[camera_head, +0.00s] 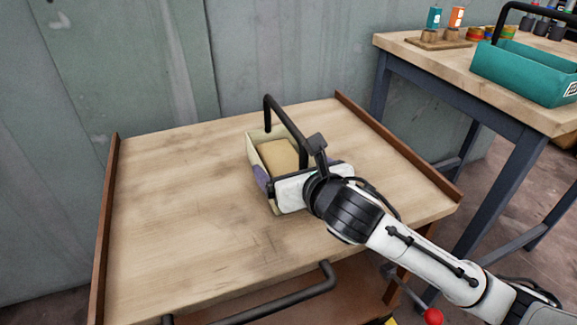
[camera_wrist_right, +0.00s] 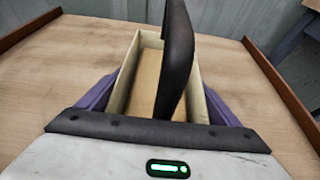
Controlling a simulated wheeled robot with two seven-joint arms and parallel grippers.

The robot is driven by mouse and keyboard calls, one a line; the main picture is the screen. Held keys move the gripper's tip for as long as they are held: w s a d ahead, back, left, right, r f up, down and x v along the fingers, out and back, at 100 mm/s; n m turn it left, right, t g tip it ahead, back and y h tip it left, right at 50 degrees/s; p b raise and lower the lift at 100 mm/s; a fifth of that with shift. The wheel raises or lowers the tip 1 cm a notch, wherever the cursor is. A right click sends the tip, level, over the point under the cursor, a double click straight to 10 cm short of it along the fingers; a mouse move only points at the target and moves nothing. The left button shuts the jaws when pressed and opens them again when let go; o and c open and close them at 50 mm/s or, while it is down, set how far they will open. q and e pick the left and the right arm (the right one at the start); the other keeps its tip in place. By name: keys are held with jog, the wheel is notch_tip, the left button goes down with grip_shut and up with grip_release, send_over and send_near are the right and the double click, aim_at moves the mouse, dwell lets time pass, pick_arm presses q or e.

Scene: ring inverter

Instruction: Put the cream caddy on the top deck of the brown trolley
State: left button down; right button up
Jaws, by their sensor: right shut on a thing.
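The cream caddy (camera_head: 253,151) is an open box with a tall black handle and a tan block inside. It is upright over the middle to right part of the brown trolley's top deck (camera_head: 180,215), on it or just above it; I cannot tell which. My right gripper (camera_head: 296,180) is shut on the caddy from the front right. In the right wrist view, its purple fingers lie along both outer sides of the caddy (camera_wrist_right: 124,75). The gripper hides the caddy's near end. My left gripper is not in view.
Brown raised lips edge the deck at left (camera_head: 107,225) and right (camera_head: 400,150). A black push handle (camera_head: 280,302) is at the front. The deck's left half is bare. A workbench (camera_head: 430,57) with a teal caddy (camera_head: 525,72) stands at right. A grey wall is behind.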

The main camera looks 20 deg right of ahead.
jog(key=o, duration=1.7)
jog(key=shift+f, duration=0.1)
jog(key=shift+o, duration=0.2)
jog(key=shift+s+r, duration=0.25)
jog(key=shift+r, duration=0.05)
jog(key=p+v, duration=0.4)
jog(key=v, duration=0.6)
jog(key=shift+w+r, duration=0.15)
jog(key=shift+r, duration=0.05)
jog(key=shift+s+r+p, duration=0.15)
jog(key=shift+s+p, duration=0.5)
jog(key=shift+p, duration=0.05)
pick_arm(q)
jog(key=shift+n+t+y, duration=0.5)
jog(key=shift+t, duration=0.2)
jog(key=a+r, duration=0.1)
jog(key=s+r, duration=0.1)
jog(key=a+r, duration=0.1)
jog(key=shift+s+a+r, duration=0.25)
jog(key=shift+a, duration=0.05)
pick_arm(e)
jog(key=shift+s, duration=0.2)
